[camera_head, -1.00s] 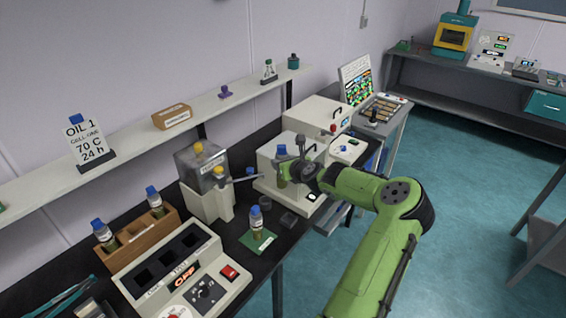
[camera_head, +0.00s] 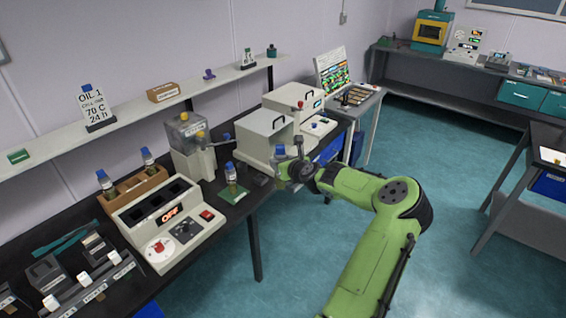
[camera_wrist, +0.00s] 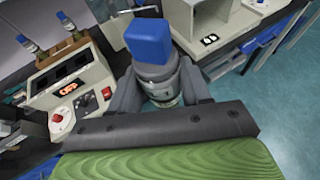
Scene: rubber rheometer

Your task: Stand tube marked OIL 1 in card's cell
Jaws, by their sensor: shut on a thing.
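My gripper (camera_head: 290,170) is shut on a blue-capped tube (camera_wrist: 162,82), holding it upright in the air over the bench's front edge. The tube also shows in the head view (camera_head: 280,153); its label cannot be read. The card (camera_head: 97,107) on the wall shelf reads OIL 1, cell one, 70 C, 24 h. The heating block (camera_head: 185,235) stands on the bench left of my gripper. It has several dark square cells (camera_head: 153,208) in a row and its display reads OFF. The block also shows in the wrist view (camera_wrist: 80,85).
A wooden rack (camera_head: 140,190) behind the block holds two blue-capped tubes. Another blue-capped tube (camera_head: 231,177) stands on a green mat (camera_head: 236,197), between block and gripper. White machines (camera_head: 262,138) stand behind my gripper. Floor in front of the bench is clear.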

